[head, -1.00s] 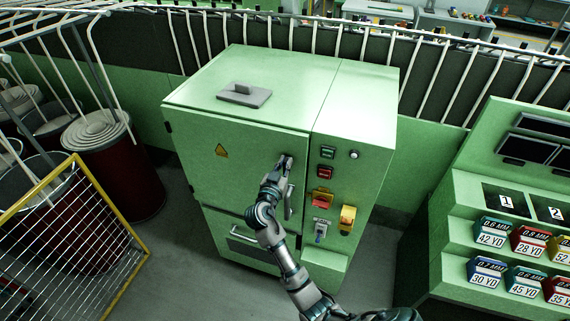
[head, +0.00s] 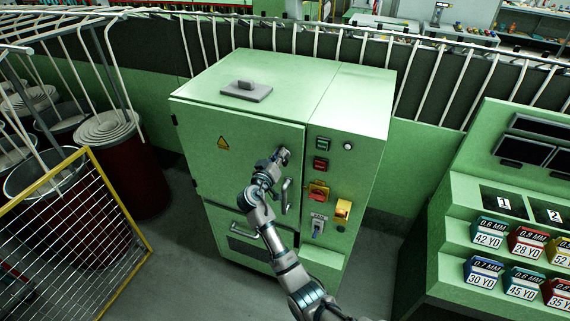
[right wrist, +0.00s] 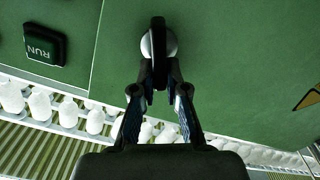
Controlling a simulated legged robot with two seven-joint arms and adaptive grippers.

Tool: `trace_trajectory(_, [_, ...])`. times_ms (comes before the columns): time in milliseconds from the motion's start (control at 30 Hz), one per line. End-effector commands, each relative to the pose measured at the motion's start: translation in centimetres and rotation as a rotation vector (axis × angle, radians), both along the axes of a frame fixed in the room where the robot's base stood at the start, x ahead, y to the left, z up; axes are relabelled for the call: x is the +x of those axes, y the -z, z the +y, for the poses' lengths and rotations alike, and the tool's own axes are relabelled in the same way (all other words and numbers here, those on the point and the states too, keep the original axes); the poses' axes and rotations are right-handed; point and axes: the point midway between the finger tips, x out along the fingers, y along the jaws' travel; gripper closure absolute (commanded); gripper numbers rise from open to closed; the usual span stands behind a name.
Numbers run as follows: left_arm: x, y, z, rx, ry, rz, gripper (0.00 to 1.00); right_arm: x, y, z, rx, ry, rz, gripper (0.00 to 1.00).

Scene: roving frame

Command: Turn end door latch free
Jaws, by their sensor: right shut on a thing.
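The green cabinet's door (head: 220,185) faces me and looks shut, with a yellow warning triangle on it. My right gripper (head: 279,158) is at the upper right part of this door, by the latch. In the right wrist view, the latch (right wrist: 158,35) is a dark narrow handle on a round pale base, standing about upright in that picture. My right gripper (right wrist: 160,85) is shut on the lower end of the latch handle. In the head view the gripper largely hides the latch. My left gripper is not in view.
A grey pull handle (head: 286,196) is just below the latch. Right of the door are buttons, a red-and-yellow switch (head: 318,191) and a yellow box (head: 342,211). A yellow-framed mesh panel (head: 80,240) stands left, and a sloped rack with labelled bins (head: 490,232) stands right.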

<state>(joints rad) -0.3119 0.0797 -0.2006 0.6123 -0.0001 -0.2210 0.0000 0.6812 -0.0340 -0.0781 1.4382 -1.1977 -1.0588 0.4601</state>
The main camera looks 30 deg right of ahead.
Motion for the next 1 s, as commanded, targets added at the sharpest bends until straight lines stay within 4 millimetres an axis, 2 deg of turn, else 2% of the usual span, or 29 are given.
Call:
trace_trajectory(400, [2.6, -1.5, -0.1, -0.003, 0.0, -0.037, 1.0, 0.8, 0.3, 0.6, -0.258, -0.005, 0.299, 1.0])
trace_trajectory(1000, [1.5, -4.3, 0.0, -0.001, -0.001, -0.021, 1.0, 1.3, 1.5, 1.0, -0.597, -0.007, 0.7, 1.0])
